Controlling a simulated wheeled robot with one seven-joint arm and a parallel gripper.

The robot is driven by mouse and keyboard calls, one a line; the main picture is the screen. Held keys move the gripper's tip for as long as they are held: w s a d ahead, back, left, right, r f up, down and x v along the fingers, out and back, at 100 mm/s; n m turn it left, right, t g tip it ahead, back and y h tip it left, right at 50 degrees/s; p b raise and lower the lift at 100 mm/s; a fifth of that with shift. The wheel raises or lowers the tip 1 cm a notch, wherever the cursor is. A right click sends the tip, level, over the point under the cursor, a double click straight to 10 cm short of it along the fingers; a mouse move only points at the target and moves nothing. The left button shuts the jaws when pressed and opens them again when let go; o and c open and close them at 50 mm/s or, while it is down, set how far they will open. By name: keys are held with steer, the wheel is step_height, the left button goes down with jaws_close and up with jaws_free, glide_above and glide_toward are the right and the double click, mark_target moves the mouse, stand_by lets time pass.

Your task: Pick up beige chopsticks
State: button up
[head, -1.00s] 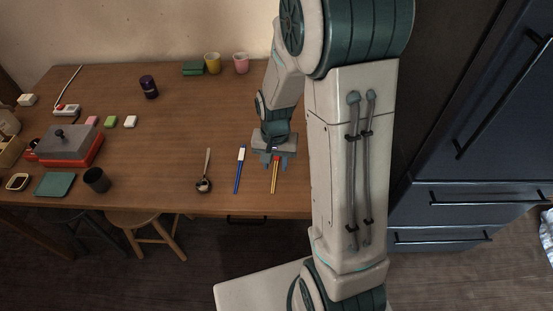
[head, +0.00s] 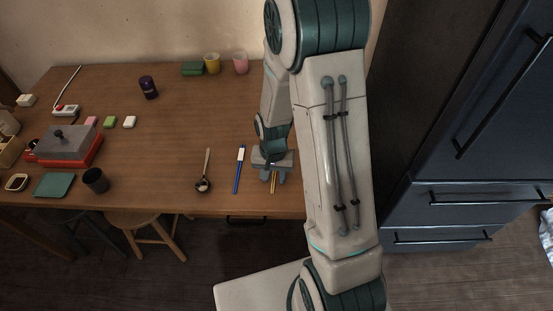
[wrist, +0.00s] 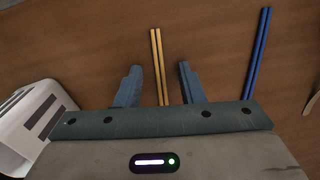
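The beige chopsticks (head: 273,186) lie on the wooden table near its front edge, mostly hidden under my gripper in the head view. In the wrist view the beige chopsticks (wrist: 157,45) lie side by side, running between the two fingers and past their tips. My gripper (wrist: 160,69) is open, with a gap on each side of the chopsticks. In the head view my gripper (head: 272,177) points down over them. Whether the fingertips touch the table cannot be told.
Blue chopsticks (head: 238,170) lie just left of the beige ones, with a spoon (head: 204,172) further left. A white slotted object (wrist: 32,122) stands close on the other side of my gripper in the wrist view.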

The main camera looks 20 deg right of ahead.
steer(key=shift+f, duration=0.1)
steer(key=shift+c, duration=0.5)
jaws_close()
